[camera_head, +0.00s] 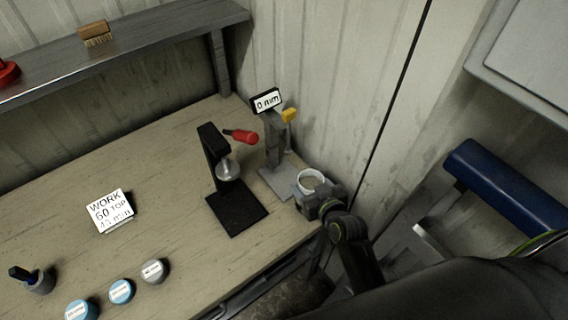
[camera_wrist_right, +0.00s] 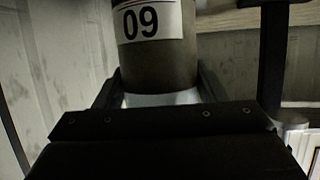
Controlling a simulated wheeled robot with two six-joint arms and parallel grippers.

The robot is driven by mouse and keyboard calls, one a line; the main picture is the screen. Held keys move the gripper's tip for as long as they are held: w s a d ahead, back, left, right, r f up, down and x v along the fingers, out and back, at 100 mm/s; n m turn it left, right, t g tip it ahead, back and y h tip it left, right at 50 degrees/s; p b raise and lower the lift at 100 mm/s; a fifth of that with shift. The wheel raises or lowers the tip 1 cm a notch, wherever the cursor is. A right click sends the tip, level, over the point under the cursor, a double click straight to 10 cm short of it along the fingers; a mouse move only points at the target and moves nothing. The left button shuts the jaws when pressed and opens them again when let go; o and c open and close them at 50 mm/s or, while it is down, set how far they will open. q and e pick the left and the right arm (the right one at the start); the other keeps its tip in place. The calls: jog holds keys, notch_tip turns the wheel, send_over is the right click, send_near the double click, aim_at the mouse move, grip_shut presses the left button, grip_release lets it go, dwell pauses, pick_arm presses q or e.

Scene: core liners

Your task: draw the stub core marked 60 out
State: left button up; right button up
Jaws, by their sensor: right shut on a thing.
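The stub core (camera_wrist_right: 150,65) is a grey cylinder in the wrist view. Its white label reads 09 there, which is 60 turned upside down. My right gripper (camera_wrist_right: 160,98) is shut on it, with a finger on each side and a pale band showing between the fingers. In the head view my right gripper (camera_head: 322,197) is at the table's right edge, and a white-rimmed round top with a grey-brown middle (camera_head: 312,181) shows in it. The core's label is hidden there. A card (camera_head: 110,211) on the table reads WORK 60 TOP and a length in mm. My left gripper is not in view.
A gauge stand (camera_head: 275,155) with a 0 mm display is just left of my right gripper. A black press with a red handle (camera_head: 211,160) stands further left. Small round pots (camera_head: 121,291) sit at the front left.

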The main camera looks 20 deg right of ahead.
jog(key=shift+s+d+f, duration=0.15)
jog(key=shift+s+d, duration=0.05)
jog(key=shift+s, duration=0.3)
jog(key=shift+s+d, duration=0.15)
jog(key=shift+s, duration=0.9)
jog(key=shift+r, duration=0.25)
